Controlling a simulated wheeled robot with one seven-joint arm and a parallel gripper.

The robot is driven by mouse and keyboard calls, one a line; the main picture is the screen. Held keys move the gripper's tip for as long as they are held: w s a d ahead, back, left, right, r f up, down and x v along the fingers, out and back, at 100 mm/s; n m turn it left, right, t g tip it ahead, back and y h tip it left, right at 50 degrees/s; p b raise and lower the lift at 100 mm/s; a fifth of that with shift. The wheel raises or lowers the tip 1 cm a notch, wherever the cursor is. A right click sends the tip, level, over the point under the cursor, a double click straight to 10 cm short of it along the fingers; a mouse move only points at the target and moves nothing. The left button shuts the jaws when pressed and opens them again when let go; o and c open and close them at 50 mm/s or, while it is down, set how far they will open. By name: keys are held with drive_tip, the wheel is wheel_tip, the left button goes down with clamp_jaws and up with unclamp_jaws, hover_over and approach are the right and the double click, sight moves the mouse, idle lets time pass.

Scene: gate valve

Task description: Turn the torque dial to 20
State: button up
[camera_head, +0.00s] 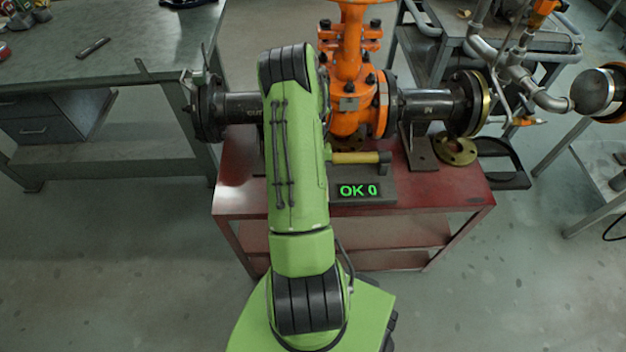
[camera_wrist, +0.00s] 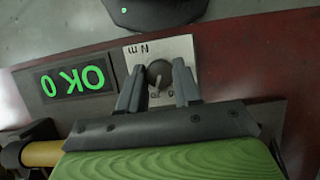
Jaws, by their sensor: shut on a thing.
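The torque dial (camera_wrist: 158,73) is a small dark round knob with a light pointer mark, on a pale plate (camera_wrist: 152,45) marked "Nm". My gripper (camera_wrist: 159,67) has one finger on each side of the dial and is shut on it. Parts of the plate's scale are hidden by the fingers. The display (camera_wrist: 76,82) beside the plate reads "OK 0" in green, upside down here.
The red bench (camera_head: 440,200) carries an orange gate valve (camera_head: 347,95) with dark flanged pipes. A yellow-handled tool (camera_head: 355,157) lies just behind the display. A brass ring (camera_head: 457,151) sits at the right. A grey workbench (camera_head: 110,60) stands at the left.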

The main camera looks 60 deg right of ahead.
drive_tip(key=o, duration=1)
drive_tip(key=shift+o, duration=0.2)
drive_tip(key=p+v, duration=0.4)
drive_tip(key=v, duration=1.1)
drive_tip(key=shift+r, duration=0.35)
drive_tip(key=shift+w+d, duration=0.1)
drive_tip(key=shift+d, duration=0.05)
